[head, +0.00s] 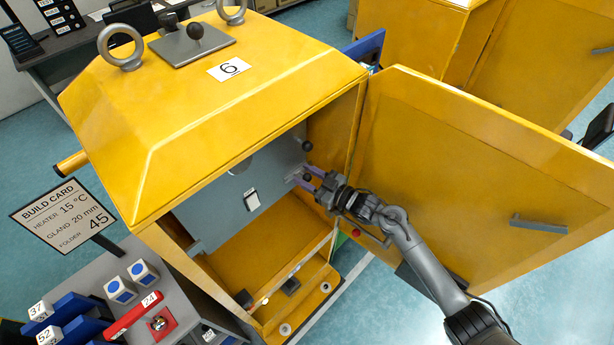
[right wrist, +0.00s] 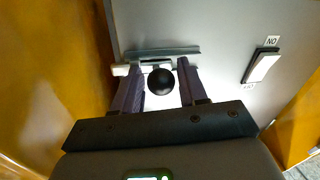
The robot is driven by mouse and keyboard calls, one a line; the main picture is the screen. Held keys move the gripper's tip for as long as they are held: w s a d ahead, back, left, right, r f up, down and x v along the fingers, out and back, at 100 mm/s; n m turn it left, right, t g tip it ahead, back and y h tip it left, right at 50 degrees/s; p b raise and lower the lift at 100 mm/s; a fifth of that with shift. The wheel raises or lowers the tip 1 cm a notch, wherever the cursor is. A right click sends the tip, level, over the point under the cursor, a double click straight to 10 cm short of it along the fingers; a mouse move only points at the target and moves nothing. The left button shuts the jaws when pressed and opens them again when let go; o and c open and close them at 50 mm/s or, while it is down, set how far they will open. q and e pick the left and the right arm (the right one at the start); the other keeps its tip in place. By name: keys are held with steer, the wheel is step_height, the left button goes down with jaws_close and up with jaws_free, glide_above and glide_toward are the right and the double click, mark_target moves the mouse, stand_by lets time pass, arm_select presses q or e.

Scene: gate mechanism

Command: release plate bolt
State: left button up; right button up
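The grey plate (head: 235,200) stands inside the open yellow cabinet; it also fills the back of the right wrist view (right wrist: 215,85). A metal bolt (right wrist: 175,52) with a black ball knob (right wrist: 161,82) is mounted on the plate near its edge. My right gripper (head: 308,178) reaches in beside the open door. In the right wrist view, its two purple fingers (right wrist: 157,80) stand either side of the knob, with a gap visible on both sides. The fingers partly hide the bolt in the head view. My left gripper is not in view.
The yellow door (head: 480,160) is swung open at the right, close to my right arm. A white switch (head: 251,200) sits on the plate. A build card (head: 63,215) and a bench with blocks and a red handle (head: 130,315) stand at left.

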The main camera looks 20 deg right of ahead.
mark_target(285, 179)
jaws_close()
steer(key=shift+s+a+r+p, duration=0.1)
steer(key=shift+s+a+p, duration=0.3)
steer(key=shift+a, duration=0.4)
steer(key=shift+s+a+p, duration=0.3)
steer(key=shift+s+a, duration=0.05)
steer(key=shift+a, duration=0.4)
steer(key=shift+s+a, duration=0.2)
steer(key=shift+a, duration=0.15)
steer(key=shift+w+d, duration=0.1)
steer(key=shift+o, duration=1.5)
jaws_free()
steer(key=v, duration=1.1)
steer(key=shift+b, duration=0.4)
